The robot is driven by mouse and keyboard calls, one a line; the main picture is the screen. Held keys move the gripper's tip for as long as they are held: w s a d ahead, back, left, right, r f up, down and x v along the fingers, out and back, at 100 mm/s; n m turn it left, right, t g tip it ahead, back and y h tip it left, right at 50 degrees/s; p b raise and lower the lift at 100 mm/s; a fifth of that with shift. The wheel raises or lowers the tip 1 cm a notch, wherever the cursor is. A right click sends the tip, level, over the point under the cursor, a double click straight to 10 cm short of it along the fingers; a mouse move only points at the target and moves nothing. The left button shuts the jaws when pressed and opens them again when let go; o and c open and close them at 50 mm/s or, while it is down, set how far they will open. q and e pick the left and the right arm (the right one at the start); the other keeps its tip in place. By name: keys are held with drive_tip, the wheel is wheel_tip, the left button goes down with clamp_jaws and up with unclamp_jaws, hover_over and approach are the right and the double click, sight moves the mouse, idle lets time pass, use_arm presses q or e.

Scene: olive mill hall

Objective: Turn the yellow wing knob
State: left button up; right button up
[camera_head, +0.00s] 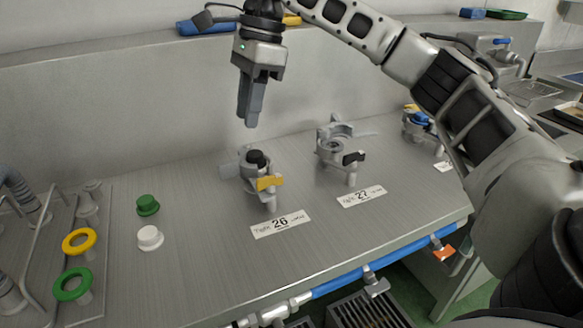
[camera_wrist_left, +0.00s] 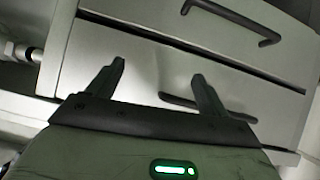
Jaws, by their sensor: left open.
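The yellow wing knob (camera_head: 269,183) sits on the front of a grey valve fitting (camera_head: 247,168) with a black cap, behind the label numbered 26 (camera_head: 281,223). My right gripper (camera_head: 251,120) hangs above and slightly behind this fitting, pointing down and clear of the knob. Its fingers overlap from this side, so I cannot tell whether there is a gap. My left gripper (camera_wrist_left: 162,75) shows only in the left wrist view, open and empty, in front of grey drawers.
A similar fitting (camera_head: 335,145) with a black knob (camera_head: 354,157) stands to the right. Green (camera_head: 148,205) and white (camera_head: 150,238) caps lie left on the steel counter (camera_head: 200,275). Yellow (camera_head: 79,241) and green (camera_head: 72,284) rings are further left. Drawer handles (camera_wrist_left: 232,18) face my left gripper.

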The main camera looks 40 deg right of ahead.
sight(270, 177)
drive_tip(key=d+f+h+b, duration=0.1)
drive_tip(key=f, duration=0.3)
drive_tip(key=d+f+h+b, duration=0.1)
drive_tip(key=f, duration=0.4)
drive_tip(key=d+f+h+b, duration=0.1)
drive_tip(key=f, duration=0.4)
drive_tip(key=shift+s+f, duration=0.2)
drive_tip(key=shift+s, duration=0.2)
use_arm(q)
drive_tip(key=shift+d+f+h, duration=0.3)
drive_tip(key=shift+d+f, duration=0.15)
drive_tip(key=shift+f, duration=0.2)
use_arm(e)
drive_tip(key=c, duration=0.6)
use_arm(q)
drive_tip(key=shift+w+r, duration=0.1)
drive_tip(key=shift+w, duration=0.05)
use_arm(e)
clamp_jaws()
